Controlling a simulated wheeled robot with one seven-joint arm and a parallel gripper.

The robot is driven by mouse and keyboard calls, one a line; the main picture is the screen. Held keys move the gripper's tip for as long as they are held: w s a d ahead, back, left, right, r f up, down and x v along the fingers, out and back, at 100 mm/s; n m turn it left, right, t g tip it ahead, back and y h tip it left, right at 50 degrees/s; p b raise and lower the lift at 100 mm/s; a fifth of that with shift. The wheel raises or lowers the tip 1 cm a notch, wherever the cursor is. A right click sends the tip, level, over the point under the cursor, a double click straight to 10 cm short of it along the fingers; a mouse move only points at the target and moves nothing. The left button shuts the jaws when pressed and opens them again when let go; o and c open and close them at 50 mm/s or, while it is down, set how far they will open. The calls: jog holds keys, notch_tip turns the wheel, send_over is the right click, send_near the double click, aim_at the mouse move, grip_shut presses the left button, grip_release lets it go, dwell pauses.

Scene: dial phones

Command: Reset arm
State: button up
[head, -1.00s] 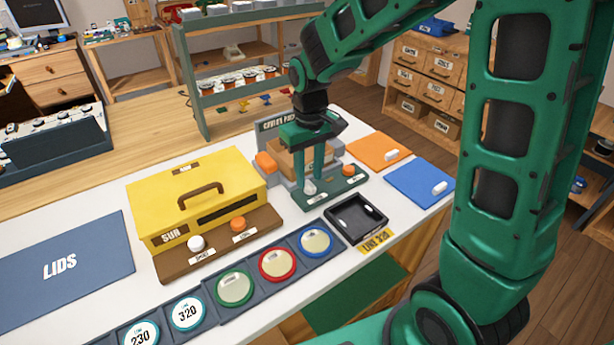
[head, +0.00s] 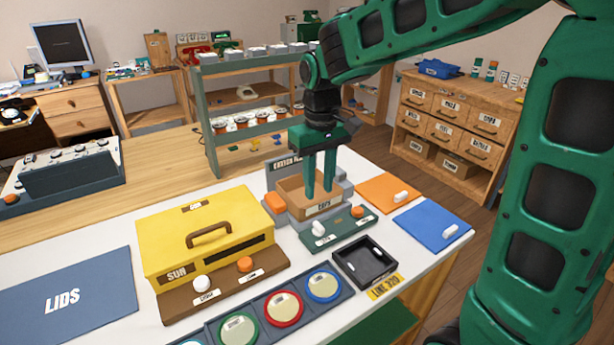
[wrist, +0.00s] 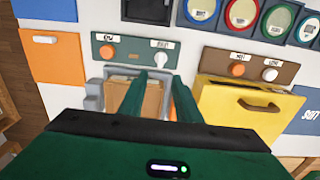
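My gripper (head: 319,193) is green and points down, with its two fingers apart and nothing visible between them. In the head view the fingers are in front of or over the brown cardboard box (head: 288,191) in the grey holder; I cannot tell the exact height. In the wrist view the fingers (wrist: 161,77) reach toward the box (wrist: 152,100). The green panel (head: 350,228) with a white lever (head: 319,229) and an orange button (head: 358,211) lies just in front of the box.
A yellow box (head: 165,228) with a handle stands left. A black tray (head: 365,279), round dials (head: 284,308), an orange mat (head: 376,187) and a blue mat (head: 422,219) lie nearby. A green shelf (head: 212,160) stands behind. The blue LIDS panel (head: 100,270) is clear.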

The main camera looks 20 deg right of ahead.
jog(key=s+d+r+m, duration=0.1)
jog(key=s+d+m, duration=0.3)
jog(key=s+d, duration=0.75)
jog(key=s+d+f+m, duration=0.3)
jog(key=s+d+m, duration=0.2)
jog(key=s, duration=0.9)
jog(key=d, duration=0.3)
jog(key=shift+s+d, duration=0.15)
jog(key=shift+s, duration=0.1)
